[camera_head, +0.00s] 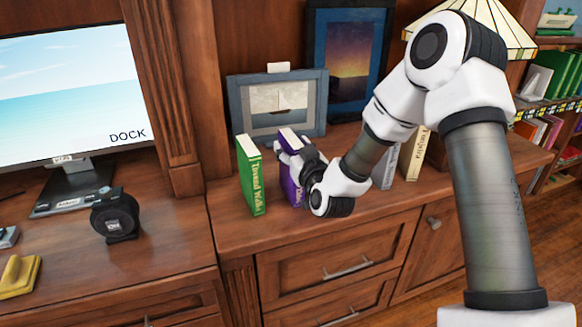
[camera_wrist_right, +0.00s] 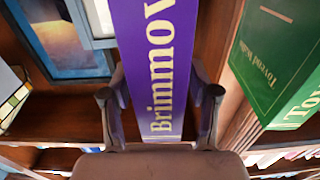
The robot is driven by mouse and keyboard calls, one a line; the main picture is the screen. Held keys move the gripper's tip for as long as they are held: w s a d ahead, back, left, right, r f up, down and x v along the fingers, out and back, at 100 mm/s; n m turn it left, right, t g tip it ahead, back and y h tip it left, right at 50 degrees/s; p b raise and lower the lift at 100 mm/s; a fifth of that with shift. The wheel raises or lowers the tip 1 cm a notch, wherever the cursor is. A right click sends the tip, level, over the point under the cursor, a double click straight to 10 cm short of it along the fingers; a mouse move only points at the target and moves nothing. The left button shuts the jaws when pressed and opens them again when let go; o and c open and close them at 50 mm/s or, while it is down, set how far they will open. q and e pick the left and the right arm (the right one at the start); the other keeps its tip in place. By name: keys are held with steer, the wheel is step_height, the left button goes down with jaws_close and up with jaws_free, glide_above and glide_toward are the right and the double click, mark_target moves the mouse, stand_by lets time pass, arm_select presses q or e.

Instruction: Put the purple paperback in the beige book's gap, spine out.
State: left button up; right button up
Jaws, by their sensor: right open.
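The purple paperback (camera_head: 291,190) stands upright on the wooden cabinet top, just right of a green book (camera_head: 250,178). My right gripper (camera_head: 290,152) is at it and partly covers it in the head view. The beige book (camera_head: 413,155) stands farther right, beside a grey book (camera_head: 385,168). My right arm hides part of that area, so I cannot see the gap clearly. My left gripper is out of view.
A grey picture frame (camera_head: 240,100) and a dark sunset picture (camera_head: 348,60) stand behind the books. A stained-glass lamp (camera_head: 490,25) is behind my right arm. A monitor (camera_head: 65,95) stands at left. The cabinet top's front strip is clear.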

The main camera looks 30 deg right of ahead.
steer(key=shift+w, duration=0.35)
jaws_close()
steer(key=shift+r, duration=0.2)
